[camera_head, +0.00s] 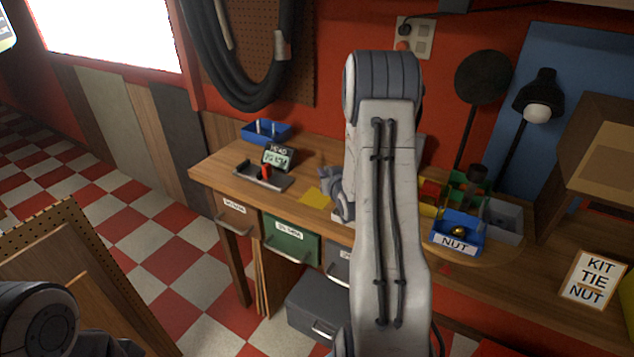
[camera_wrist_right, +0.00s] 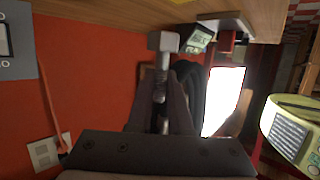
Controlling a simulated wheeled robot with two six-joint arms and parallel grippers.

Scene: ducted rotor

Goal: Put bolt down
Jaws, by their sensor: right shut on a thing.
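My right gripper (camera_head: 327,181) is over the workbench, largely hidden behind my own right arm in the head view. In the right wrist view the gripper (camera_wrist_right: 161,94) is shut on a grey metal bolt (camera_wrist_right: 163,43). The bolt's square-looking head sticks out past the fingertips and its threaded shank lies between the fingers. I cannot make out the bolt in the head view. Part of my left arm shows at the lower left of the head view, but its gripper is not visible.
The wooden workbench (camera_head: 220,172) holds a blue tray (camera_head: 267,132), a digital display (camera_head: 277,158), a grey fixture with a red part (camera_head: 262,180) and a yellow sheet (camera_head: 314,197). A blue NUT bin (camera_head: 456,240) and other bins stand at the right. A lamp (camera_head: 538,100) stands behind.

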